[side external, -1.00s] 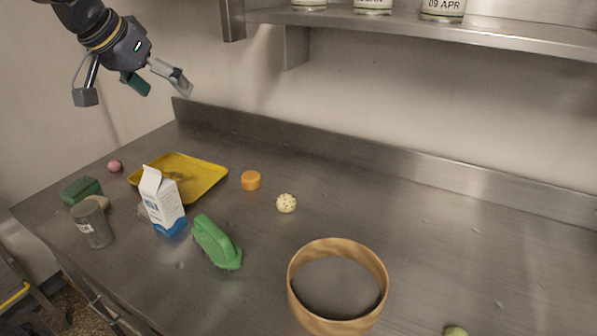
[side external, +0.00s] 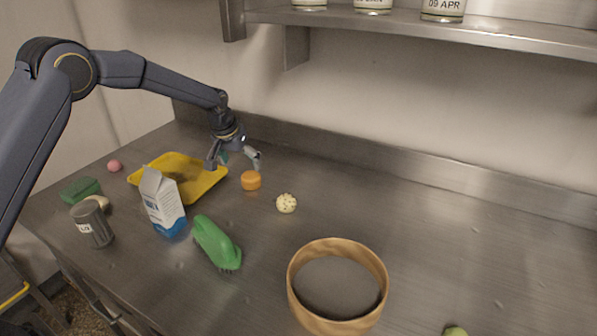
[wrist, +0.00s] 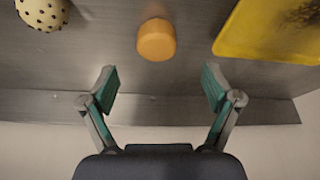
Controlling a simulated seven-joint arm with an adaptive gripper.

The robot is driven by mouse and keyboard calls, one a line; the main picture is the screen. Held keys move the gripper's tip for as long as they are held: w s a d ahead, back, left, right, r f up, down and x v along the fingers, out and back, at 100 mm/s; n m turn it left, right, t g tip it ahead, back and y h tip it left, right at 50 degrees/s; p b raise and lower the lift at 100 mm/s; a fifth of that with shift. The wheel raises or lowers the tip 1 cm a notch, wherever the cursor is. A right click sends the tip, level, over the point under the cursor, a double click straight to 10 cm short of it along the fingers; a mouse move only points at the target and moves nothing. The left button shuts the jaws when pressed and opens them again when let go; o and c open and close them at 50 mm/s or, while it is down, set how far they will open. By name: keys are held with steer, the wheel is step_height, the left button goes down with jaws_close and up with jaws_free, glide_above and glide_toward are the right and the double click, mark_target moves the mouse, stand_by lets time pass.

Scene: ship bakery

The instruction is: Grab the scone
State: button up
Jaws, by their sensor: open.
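The scone (side external: 287,203), a small round cream-coloured piece with dark specks, sits on the steel counter right of an orange cylinder (side external: 251,180). In the wrist view the scone (wrist: 43,12) is at the upper left, cut by the top edge. My gripper (side external: 235,165) is above the counter near the back, left of the scone and beside the orange cylinder. In the wrist view my gripper (wrist: 160,84) is open with nothing between its fingers. The orange cylinder (wrist: 156,40) lies beyond the fingertips there.
A yellow tray (side external: 211,181) is left of the gripper. A milk carton (side external: 161,199), green brush (side external: 214,241), grey can (side external: 92,224) and green sponge (side external: 80,190) stand left. The counter right of the scone is mostly clear.

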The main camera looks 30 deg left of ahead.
mark_target(250, 175)
steer(key=x, duration=0.8)
steer(key=shift+w+d+r, duration=0.15)
steer(key=shift+w, duration=0.05)
steer(key=shift+c, duration=0.2)
steer(key=c, duration=1.2)
